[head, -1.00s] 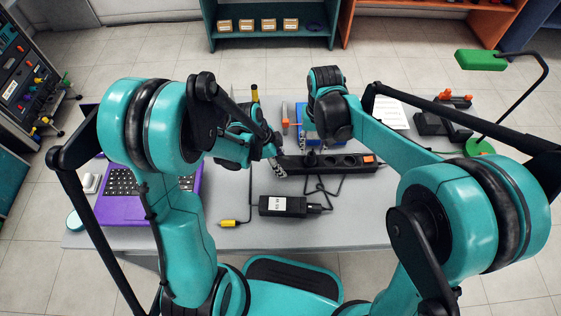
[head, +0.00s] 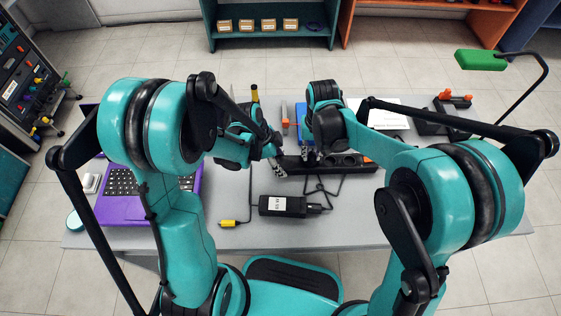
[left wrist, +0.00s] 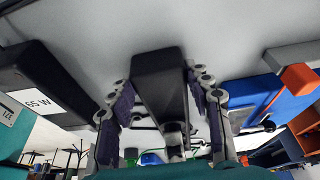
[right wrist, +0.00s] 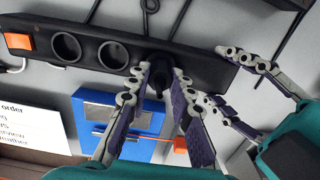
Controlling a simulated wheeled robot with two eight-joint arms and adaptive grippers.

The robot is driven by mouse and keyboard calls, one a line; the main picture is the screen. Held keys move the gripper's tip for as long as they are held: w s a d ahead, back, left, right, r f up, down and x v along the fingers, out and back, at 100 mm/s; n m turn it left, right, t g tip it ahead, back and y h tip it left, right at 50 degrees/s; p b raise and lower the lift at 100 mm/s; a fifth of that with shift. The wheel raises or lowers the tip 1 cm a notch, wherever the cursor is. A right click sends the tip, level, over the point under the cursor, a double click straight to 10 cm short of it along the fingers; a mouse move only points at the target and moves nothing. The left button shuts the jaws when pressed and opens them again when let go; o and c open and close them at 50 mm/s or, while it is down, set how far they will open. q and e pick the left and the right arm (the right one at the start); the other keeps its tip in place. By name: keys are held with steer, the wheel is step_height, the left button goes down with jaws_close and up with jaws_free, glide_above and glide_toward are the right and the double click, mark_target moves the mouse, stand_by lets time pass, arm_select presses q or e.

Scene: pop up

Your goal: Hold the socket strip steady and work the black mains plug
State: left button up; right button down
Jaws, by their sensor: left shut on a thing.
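The black socket strip (head: 330,167) lies across the table in the head view. My left gripper (head: 277,165) is shut on its left end; the left wrist view shows that end (left wrist: 160,75) between the fingers. In the right wrist view the strip (right wrist: 100,48) has an orange switch (right wrist: 18,41) and two empty round sockets. The black mains plug (right wrist: 158,82) stands at the socket nearest my left gripper. My right gripper (right wrist: 165,80) is open, with its fingers on either side of the plug. In the head view my right gripper (head: 310,158) partly hides this socket.
A black power adapter (head: 283,206) and a yellow connector (head: 229,223) lie in front of the strip, with cable between. A purple laptop (head: 150,195) is at the left. A blue box (right wrist: 115,120) with an orange-handled tool lies behind the strip. A white sheet (head: 380,113) lies farther back.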

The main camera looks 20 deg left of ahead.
steer(key=shift+r, duration=0.3)
steer(key=shift+r, duration=2.45)
arm_select(q)
steer(key=o, duration=1.6)
arm_select(e)
steer(key=w+d+r, duration=0.1)
steer(key=d+r, duration=0.4)
steer(key=r, duration=0.1)
steer(key=shift+w+d, duration=0.35)
steer(key=shift+d, duration=0.05)
arm_select(q)
steer(key=shift+o, duration=0.2)
steer(key=v, duration=1.2)
